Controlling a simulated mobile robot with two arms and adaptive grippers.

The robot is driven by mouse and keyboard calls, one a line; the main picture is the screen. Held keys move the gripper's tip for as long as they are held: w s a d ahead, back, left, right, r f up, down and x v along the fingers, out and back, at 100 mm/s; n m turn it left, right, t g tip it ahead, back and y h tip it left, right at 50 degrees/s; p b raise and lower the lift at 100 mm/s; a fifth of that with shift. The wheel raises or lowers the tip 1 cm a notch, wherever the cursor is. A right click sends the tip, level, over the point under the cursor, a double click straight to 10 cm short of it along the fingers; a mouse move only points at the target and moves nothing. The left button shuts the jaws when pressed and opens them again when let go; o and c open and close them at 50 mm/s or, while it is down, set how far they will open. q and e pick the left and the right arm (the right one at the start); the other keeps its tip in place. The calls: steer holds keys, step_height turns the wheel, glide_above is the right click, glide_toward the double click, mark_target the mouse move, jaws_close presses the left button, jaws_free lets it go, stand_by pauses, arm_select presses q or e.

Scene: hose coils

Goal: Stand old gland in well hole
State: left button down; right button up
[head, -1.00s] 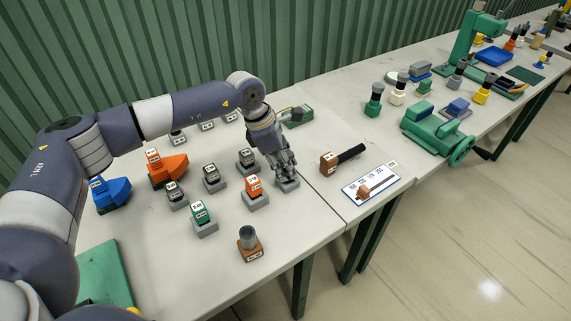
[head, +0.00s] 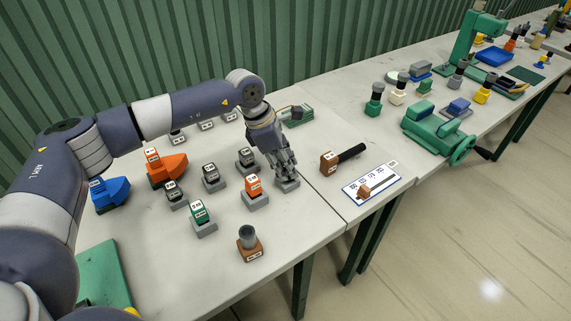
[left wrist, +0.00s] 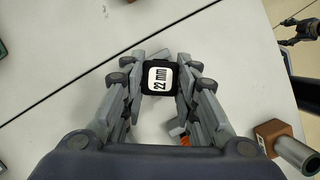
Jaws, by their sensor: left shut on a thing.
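My left gripper (head: 287,180) points down at a small grey base near the seam between the tables. In the left wrist view my left gripper (left wrist: 161,85) is shut on a dark square-topped piece (left wrist: 161,77) with a white "22 mm" label. The fingers hide its sides, and I cannot tell whether it sits in the base or just above it. I cannot tell which piece is the old gland. A brown block with an upright grey tube (head: 248,239) stands near the front edge. My right gripper seems to show, small and dark, at the left wrist view's upper right (left wrist: 300,30).
Several labelled pieces on grey bases stand left of the gripper, including a green one (head: 201,215) and an orange one (head: 253,185). Orange (head: 170,170) and blue (head: 112,192) blocks stand farther left. A black-handled brown tool (head: 343,158) and a picture card (head: 371,186) lie right of the seam.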

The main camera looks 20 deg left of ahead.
arm_select(q)
steer(key=shift+f, duration=0.15)
stand_by(0.3)
steer(key=shift+f+b, duration=0.45)
steer(key=shift+b, duration=0.1)
stand_by(0.4)
steer(key=c, duration=1.2)
jaws_free()
steer(key=shift+r, duration=0.15)
steer(key=shift+p+v, duration=1)
steer(key=shift+v, duration=0.7)
steer(key=p+v, duration=0.2)
steer(key=v, duration=0.2)
steer(key=shift+a+r, duration=0.1)
steer(key=shift+r, duration=0.05)
